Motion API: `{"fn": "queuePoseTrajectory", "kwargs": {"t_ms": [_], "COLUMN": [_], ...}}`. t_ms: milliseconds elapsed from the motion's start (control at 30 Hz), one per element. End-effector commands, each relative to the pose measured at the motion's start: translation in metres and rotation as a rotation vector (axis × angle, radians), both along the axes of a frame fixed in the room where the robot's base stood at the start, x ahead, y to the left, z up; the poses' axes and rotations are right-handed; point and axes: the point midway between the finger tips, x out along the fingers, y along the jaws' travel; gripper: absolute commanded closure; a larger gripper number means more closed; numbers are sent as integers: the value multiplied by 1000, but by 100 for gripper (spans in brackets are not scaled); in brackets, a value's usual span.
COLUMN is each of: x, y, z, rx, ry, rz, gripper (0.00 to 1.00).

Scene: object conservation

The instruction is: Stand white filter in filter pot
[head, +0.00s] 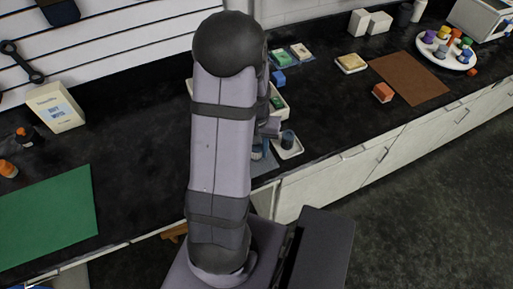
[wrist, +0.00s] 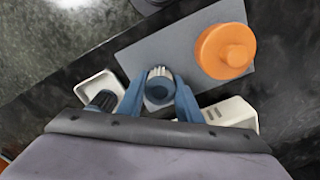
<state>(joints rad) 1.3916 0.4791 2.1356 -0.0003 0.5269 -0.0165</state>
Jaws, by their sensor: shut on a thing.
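In the wrist view my gripper (wrist: 158,88) has its blue fingers closed on either side of a small round thing with a white ribbed rim, which looks like the white filter (wrist: 159,73). It is over a grey mat (wrist: 135,60). A blue-grey round part shows just below the white rim; I cannot tell whether it belongs to the filter or to something under it. An orange round piece with a raised knob (wrist: 225,50) is on the mat to the right, apart from my fingers. I cannot make out the filter pot for sure. In the head view my arm hides most of this area.
A white tray with a dark ribbed cylinder (wrist: 103,100) is left of my gripper. A white box (wrist: 232,114) is to the right. The head view shows a green mat (head: 45,215), a brown mat (head: 408,78) and an orange block (head: 382,92).

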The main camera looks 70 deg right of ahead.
Motion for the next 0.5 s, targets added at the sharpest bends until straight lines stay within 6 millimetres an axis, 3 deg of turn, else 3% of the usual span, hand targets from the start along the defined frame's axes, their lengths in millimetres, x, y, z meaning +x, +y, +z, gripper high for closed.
{"fn": "queuePoseTrajectory", "kwargs": {"t_ms": [100,133,200,500], "x": [0,0,0,0], "y": [0,0,0,0], "z": [-4,-3,-3,-2], "rx": [0,0,0,0], "ry": [0,0,0,0], "rz": [0,0,0,0], "gripper": [90,64,50,50]}}
